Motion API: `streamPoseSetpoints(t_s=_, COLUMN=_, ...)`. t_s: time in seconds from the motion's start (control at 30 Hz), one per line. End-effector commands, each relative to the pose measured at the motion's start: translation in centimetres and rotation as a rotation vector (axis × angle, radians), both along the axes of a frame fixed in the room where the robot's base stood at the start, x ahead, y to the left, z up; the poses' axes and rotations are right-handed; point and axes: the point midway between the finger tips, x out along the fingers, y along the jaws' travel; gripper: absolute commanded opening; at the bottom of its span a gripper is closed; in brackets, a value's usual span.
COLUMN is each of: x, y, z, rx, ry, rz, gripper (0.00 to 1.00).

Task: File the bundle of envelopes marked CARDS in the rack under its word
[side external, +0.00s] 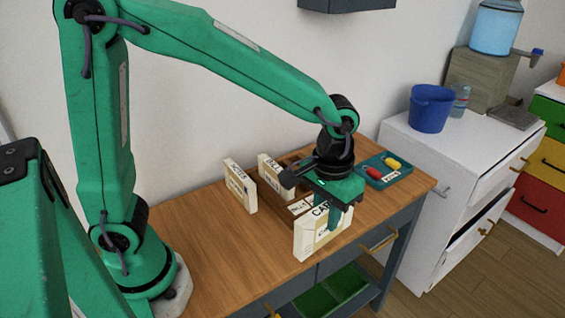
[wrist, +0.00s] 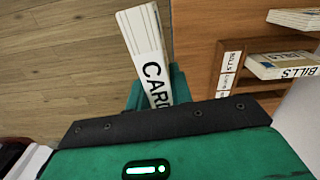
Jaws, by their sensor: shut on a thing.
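My gripper (side external: 334,214) is shut on the white CARDS bundle (side external: 308,240), which it holds upright near the table's front edge, in front of the rack. In the wrist view the bundle (wrist: 143,40) stands between my green fingers (wrist: 152,90), with the start of its word showing. The brown wooden rack (side external: 284,211) is partly hidden under my gripper. In the wrist view the rack (wrist: 205,45) lies to the right of the bundle, with word labels (wrist: 230,62) on it; BILLS is readable, the others are not clear.
A bundle marked BILLS (wrist: 285,66) is at the rack. Another bundle (side external: 240,186) stands on the table left of the rack. A teal tray (side external: 371,182) with red and yellow items lies right of it. Bare wooden tabletop (side external: 200,245) is free at left.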

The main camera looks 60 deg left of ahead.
Motion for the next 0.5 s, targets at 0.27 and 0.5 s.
streamPoseSetpoints(t_s=0.27, x=2.5, y=3.2, z=0.4, rx=0.000, ry=-0.001, rz=0.341, gripper=0.00)
streamPoseSetpoints(t_s=0.5, x=4.8, y=6.9, z=0.7, rx=0.000, ry=0.000, rz=0.716, gripper=0.00)
